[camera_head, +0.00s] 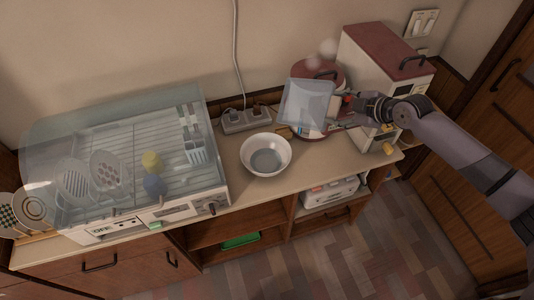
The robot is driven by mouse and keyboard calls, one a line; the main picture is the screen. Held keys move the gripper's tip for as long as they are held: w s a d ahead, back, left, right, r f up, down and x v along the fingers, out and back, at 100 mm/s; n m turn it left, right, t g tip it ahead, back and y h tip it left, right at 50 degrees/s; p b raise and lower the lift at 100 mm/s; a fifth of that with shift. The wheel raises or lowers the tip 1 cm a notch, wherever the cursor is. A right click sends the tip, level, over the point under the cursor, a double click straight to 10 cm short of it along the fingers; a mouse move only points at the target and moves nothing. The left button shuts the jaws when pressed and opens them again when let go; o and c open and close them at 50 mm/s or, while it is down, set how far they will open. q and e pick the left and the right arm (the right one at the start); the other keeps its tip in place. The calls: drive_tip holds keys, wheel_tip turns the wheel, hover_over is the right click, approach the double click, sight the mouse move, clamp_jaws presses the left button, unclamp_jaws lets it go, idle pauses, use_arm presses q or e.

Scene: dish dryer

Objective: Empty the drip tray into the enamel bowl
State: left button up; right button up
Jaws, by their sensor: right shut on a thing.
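The enamel bowl (285,148), white with a grey inside bottom, stands upright on the counter right of the dish dryer. The drip tray (304,103), a pale blue-grey square, is held up to the right of and behind the bowl, apart from it. It looks tilted, with its broad face toward the camera; whether it holds water I cannot tell. My right gripper (348,105) comes in from the right and is shut on the tray's right side. My left gripper is not in view.
The dish dryer (150,218) with a clear cover and plates inside fills the left. A power strip (245,119) lies behind the bowl. A red-lidded pot (325,72) and a white, red-topped box (352,68) stand behind the tray. Counter in front of the bowl is narrow.

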drive_tip(key=w+d+m+y+b, duration=0.1)
drive_tip(key=d+b, duration=0.1)
drive_tip(key=b, duration=0.1)
drive_tip(key=w+d+r+m+g+y+b, duration=0.1)
drive_tip(key=w+d+b, duration=0.1)
drive_tip(key=b, duration=0.1)
drive_tip(key=w+d+y+b, duration=0.1)
drive_tip(key=w+d+b, duration=0.1)
drive_tip(key=b, duration=0.2)
drive_tip(key=shift+r+m+g+y, duration=0.3)
drive_tip(key=shift+r+m, duration=0.05)
drive_tip(key=shift+m, duration=0.05)
use_arm(q)
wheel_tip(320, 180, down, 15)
drive_tip(key=b, duration=0.3)
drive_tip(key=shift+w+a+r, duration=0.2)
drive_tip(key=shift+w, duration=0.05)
use_arm(e)
drive_tip(key=shift+w+d+r+m+g+y, duration=0.2)
drive_tip(key=shift+w+d+r+m+y, duration=0.3)
drive_tip(key=shift+d, duration=0.25)
drive_tip(key=shift+w+d+r+m+g+y, duration=0.2)
drive_tip(key=shift+w+d+r+m+y, duration=0.15)
drive_tip(key=shift+d+r+m+y, duration=0.25)
drive_tip(key=shift+d, duration=0.1)
